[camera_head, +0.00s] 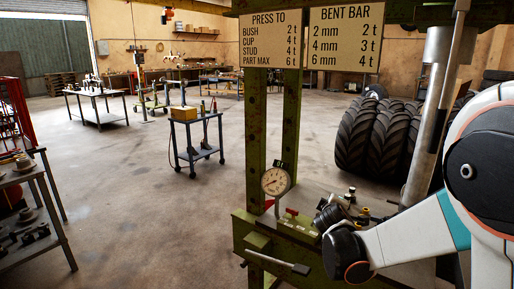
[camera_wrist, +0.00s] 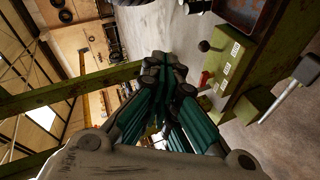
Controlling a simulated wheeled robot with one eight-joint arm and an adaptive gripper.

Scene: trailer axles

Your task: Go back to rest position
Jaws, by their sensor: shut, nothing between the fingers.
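My gripper (camera_wrist: 164,68) shows in the wrist view with its teal and dark fingers closed together and nothing between them. In the head view my white arm comes in from the right and bends down in front of the green press (camera_head: 251,130). My gripper cannot be made out clearly there. In the wrist view the green press parts lie to the right of the fingers, with a black knob (camera_wrist: 203,46) and a grey lever (camera_wrist: 290,86). The fingers appear apart from them.
The press carries a dial gauge (camera_head: 275,181), a lever handle (camera_head: 280,263) and load signs (camera_head: 268,40). Large tyres (camera_head: 376,136) stand behind it. A small cart (camera_head: 197,135) and a shelf rack (camera_head: 35,222) stand left. Concrete floor between them is clear.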

